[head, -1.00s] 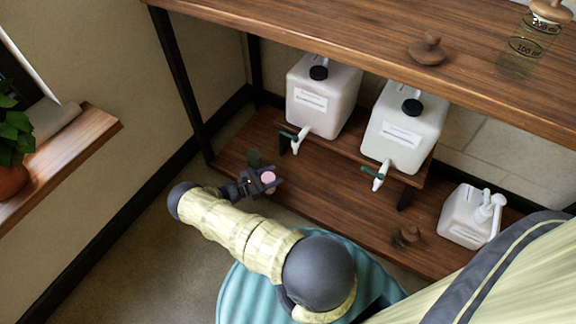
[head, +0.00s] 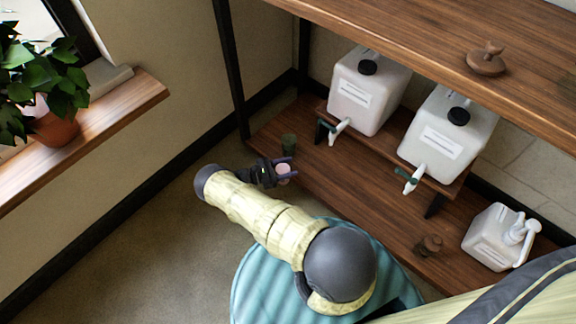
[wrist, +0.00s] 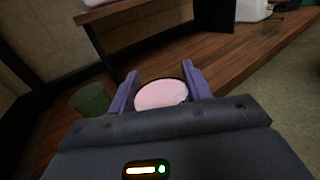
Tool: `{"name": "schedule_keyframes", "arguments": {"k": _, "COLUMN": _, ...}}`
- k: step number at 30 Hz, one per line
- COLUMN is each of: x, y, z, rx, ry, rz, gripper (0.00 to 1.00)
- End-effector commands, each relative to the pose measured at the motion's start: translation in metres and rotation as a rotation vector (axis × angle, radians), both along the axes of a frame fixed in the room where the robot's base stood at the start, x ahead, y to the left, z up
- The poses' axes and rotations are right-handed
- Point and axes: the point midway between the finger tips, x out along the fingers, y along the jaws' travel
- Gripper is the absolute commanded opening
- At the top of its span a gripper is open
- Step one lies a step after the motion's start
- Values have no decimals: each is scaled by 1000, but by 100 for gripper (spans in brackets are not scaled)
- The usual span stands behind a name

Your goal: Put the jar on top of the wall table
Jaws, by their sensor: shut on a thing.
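My gripper (head: 284,172) is shut on a small round jar (head: 283,169) with a pale pink top. In the wrist view the jar (wrist: 161,95) sits between the two purple fingers, its lower part hidden by the gripper body. The gripper is low, over the left end of the lower shelf, and I cannot tell whether the jar touches it. The wall table (head: 420,38) has a wooden top well above and to the right of the gripper.
A dark green cup (head: 289,143) stands just beyond the gripper. Two white canisters (head: 371,90) with taps stand on a riser on the lower shelf (head: 370,205). A wooden knobbed object (head: 487,60) lies on the top.

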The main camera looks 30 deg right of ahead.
Motion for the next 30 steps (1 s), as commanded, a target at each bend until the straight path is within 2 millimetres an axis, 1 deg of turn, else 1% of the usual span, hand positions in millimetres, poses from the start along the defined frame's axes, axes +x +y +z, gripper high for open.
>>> {"name": "schedule_keyframes", "arguments": {"k": 5, "x": 4, "y": -1, "z": 12, "rx": -3, "ry": -3, "rz": 14, "gripper": 4}}
{"name": "schedule_keyframes", "arguments": {"k": 8, "x": 9, "y": -2, "z": 29, "rx": -2, "ry": -3, "rz": 44, "gripper": 4}}
{"name": "schedule_keyframes", "arguments": {"k": 10, "x": 14, "y": -3, "z": 47, "rx": -1, "ry": -2, "rz": 75, "gripper": 4}}
{"name": "schedule_keyframes", "arguments": {"k": 14, "x": 27, "y": -4, "z": 89, "rx": 0, "ry": -2, "rz": 161, "gripper": 4}}
{"name": "schedule_keyframes", "arguments": {"k": 15, "x": 31, "y": -4, "z": 103, "rx": -2, "ry": -1, "rz": 194, "gripper": 4}}
{"name": "schedule_keyframes", "arguments": {"k": 20, "x": 49, "y": 1, "z": 161, "rx": 1, "ry": -1, "rz": 342, "gripper": 4}}
{"name": "schedule_keyframes", "arguments": {"k": 21, "x": 53, "y": 3, "z": 175, "rx": 1, "ry": -2, "rz": 382, "gripper": 4}}
{"name": "schedule_keyframes", "arguments": {"k": 24, "x": 64, "y": 9, "z": 209, "rx": 0, "ry": -2, "rz": 485, "gripper": 4}}
{"name": "schedule_keyframes", "arguments": {"k": 30, "x": 79, "y": 27, "z": 267, "rx": 2, "ry": -1, "rz": 703, "gripper": 4}}
